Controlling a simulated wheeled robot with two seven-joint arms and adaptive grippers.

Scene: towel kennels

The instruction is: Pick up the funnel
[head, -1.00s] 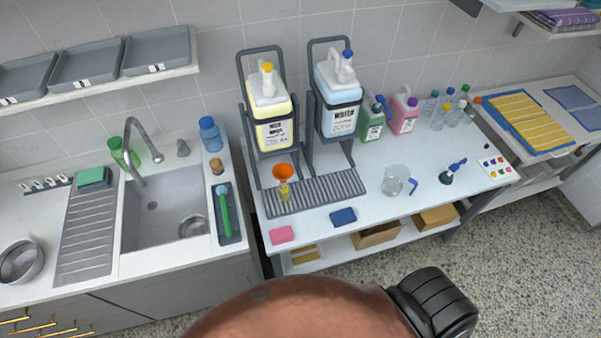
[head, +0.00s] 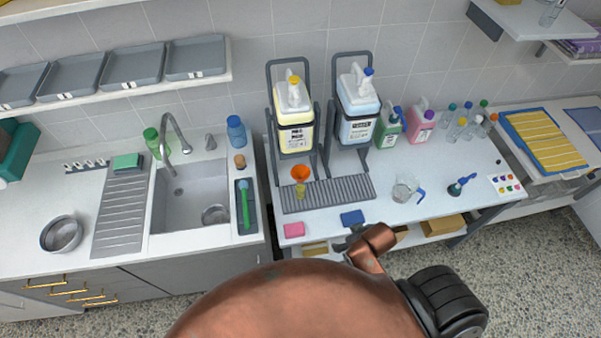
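The orange funnel (head: 300,173) stands upright, wide mouth up, in the neck of a small yellowish bottle (head: 300,190). Both are at the left end of the ribbed grey drip tray (head: 340,190), below the spout side of the yellow jug (head: 294,125). A copper arm link of mine reaches up from the bottom centre. The grey end at its tip, seemingly my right gripper (head: 348,242), is at the bench's front edge, near the blue sponge and well short of the funnel. Its fingers are too small and hidden to read. My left gripper is not in view.
A blue-labelled jug (head: 358,108) stands in a rack right of the yellow one. A pink sponge (head: 294,230) and a blue sponge (head: 352,217) lie at the front edge. A clear beaker (head: 402,191) stands to the right. The sink (head: 190,195) is left.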

